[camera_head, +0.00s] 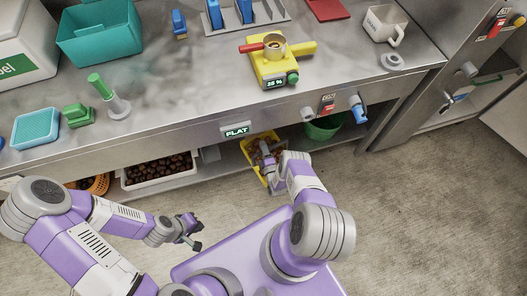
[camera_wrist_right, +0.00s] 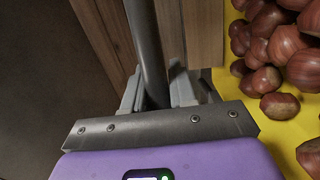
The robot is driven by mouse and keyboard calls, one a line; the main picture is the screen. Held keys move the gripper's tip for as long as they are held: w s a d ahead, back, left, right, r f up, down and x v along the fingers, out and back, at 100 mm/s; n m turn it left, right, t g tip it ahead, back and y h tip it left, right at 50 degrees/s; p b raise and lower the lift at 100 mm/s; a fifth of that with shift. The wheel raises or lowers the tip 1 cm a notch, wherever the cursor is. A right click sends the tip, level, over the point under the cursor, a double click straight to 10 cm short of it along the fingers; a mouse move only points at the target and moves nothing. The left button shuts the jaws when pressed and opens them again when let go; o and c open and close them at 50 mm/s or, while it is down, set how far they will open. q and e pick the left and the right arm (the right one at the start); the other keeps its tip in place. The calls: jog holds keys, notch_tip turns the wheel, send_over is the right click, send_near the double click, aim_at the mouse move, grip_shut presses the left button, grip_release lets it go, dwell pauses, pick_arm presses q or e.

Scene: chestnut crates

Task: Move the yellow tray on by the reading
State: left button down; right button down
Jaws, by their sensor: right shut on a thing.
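The yellow tray (camera_head: 250,142) holds brown chestnuts and sits below the counter's front edge. In the right wrist view its yellow floor (camera_wrist_right: 291,116) and chestnuts show at the right. My right gripper (camera_head: 267,160) reaches into the tray's near part and is shut on a grey bar (camera_wrist_right: 148,50), which seems to be the tray's handle; the grip is partly hidden. My left gripper (camera_head: 194,235) is open and empty over the floor.
A white crate of chestnuts (camera_head: 130,183) stands left of the tray on the low shelf (camera_head: 222,172). A green bowl (camera_head: 323,128) is to its right. Wooden planks (camera_wrist_right: 202,35) show close to the right gripper. The floor at the right is clear.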

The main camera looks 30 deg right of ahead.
notch_tip(320, 180, down, 2)
jog(key=shift+f+b, duration=0.15)
jog(key=shift+b, duration=0.4)
jog(key=c, duration=0.9)
grip_release()
jog(key=shift+s+a, duration=0.1)
